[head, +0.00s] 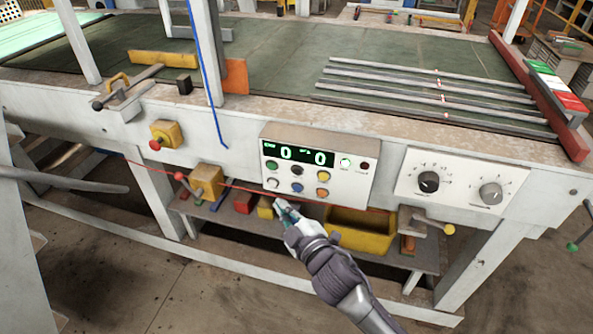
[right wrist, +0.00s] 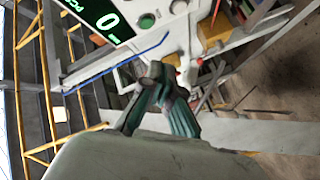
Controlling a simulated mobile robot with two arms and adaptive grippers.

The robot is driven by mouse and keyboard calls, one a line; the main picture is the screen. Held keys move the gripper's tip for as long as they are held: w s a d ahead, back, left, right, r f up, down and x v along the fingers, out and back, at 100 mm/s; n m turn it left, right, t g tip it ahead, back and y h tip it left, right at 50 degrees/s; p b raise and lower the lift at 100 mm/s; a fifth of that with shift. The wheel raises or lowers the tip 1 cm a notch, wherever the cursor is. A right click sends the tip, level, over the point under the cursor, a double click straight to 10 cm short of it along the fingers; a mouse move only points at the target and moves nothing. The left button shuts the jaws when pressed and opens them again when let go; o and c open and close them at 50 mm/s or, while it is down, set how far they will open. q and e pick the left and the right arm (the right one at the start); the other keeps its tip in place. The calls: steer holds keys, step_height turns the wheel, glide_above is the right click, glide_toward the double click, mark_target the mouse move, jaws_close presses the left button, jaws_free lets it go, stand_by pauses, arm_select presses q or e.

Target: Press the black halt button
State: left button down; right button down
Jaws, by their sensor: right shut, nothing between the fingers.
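The black button (head: 297,170) is in the top row of a white control panel (head: 350,187), below a display with green digits. My right gripper (head: 280,207) is shut and empty, below the panel's lower left edge in the head view, apart from the black button. In the right wrist view its fingers (right wrist: 158,88) are together, and part of the panel (right wrist: 150,12) shows beyond them. The black button cannot be made out there. My left gripper is not in view.
A second panel with two black and grey knobs (head: 428,182) is to the right. Yellow boxes with red knobs (head: 165,133) are on the left. A lower shelf holds a yellow bin (head: 360,240) and coloured blocks. Metal bars (head: 430,88) lie on the green bench top.

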mark_target(297, 171)
steer(key=shift+w+d+b, duration=0.25)
steer(key=shift+w+d, duration=0.2)
steer(key=shift+w, duration=0.95)
steer(key=shift+w+d+b, duration=0.2)
steer(key=shift+w+d, duration=0.25)
steer(key=shift+w, duration=1)
steer(key=shift+w+d+b, duration=0.25)
steer(key=shift+w+d, duration=0.2)
steer(key=shift+w, duration=0.95)
steer(key=shift+w+d, duration=0.1)
steer(key=shift+w, duration=0.3)
steer(key=shift+w+d, duration=0.15)
steer(key=shift+w, duration=0.2)
steer(key=shift+s, duration=0.15)
steer(key=shift+s+a+p, duration=0.25)
steer(key=shift+s+p, duration=0.15)
steer(key=shift+s, duration=0.25)
steer(key=shift+f, duration=0.1)
